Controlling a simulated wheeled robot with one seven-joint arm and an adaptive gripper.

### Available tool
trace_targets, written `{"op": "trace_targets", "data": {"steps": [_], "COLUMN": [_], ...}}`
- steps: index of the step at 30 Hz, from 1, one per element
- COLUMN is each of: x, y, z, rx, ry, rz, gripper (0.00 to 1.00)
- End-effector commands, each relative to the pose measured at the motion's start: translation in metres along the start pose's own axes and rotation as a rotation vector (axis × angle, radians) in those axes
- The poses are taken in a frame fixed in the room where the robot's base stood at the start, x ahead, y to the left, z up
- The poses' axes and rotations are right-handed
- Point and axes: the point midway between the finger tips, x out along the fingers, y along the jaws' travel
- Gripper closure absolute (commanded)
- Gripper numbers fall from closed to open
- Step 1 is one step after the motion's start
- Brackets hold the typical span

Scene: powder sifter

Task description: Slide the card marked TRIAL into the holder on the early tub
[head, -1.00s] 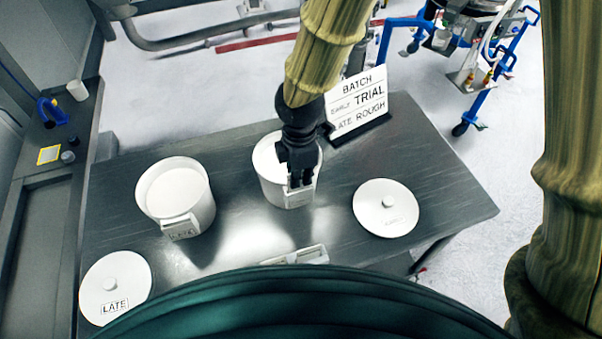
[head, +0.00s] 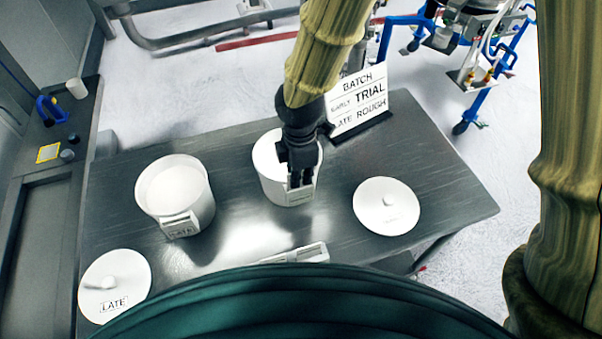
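The tub without a readable label (head: 270,160), probably the early one, stands at the middle of the table. My gripper (head: 301,184) points down at its front right side, with its fingertips at the holder (head: 300,196) on the tub's front. The fingers cover part of the holder. I cannot tell whether a card is between them or in the holder, and no card marked TRIAL can be made out. The other tub (head: 160,178), with LATE in its holder (head: 181,229), stands to the left. A white card rack (head: 313,252) lies at the table's near edge, partly hidden.
A sign (head: 357,100) pairs EARLY with TRIAL and LATE with ROUGH at the back of the table (head: 440,190). A lid marked LATE (head: 117,280) lies front left. Another lid (head: 386,212), its label unreadable, lies right. The table's right end is clear.

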Motion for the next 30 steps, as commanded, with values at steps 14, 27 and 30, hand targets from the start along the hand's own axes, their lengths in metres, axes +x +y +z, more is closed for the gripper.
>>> {"op": "trace_targets", "data": {"steps": [14, 27, 30], "x": [0.0078, 0.0097, 0.0097], "y": [0.0000, 0.0004, 0.0005], "z": [0.0000, 0.0000, -0.0001], "rx": [0.000, 0.000, 0.000], "ry": [0.000, 0.000, 0.000], "rz": [0.000, 0.001, 0.001], "gripper": [1.00, 0.70, 0.70]}}
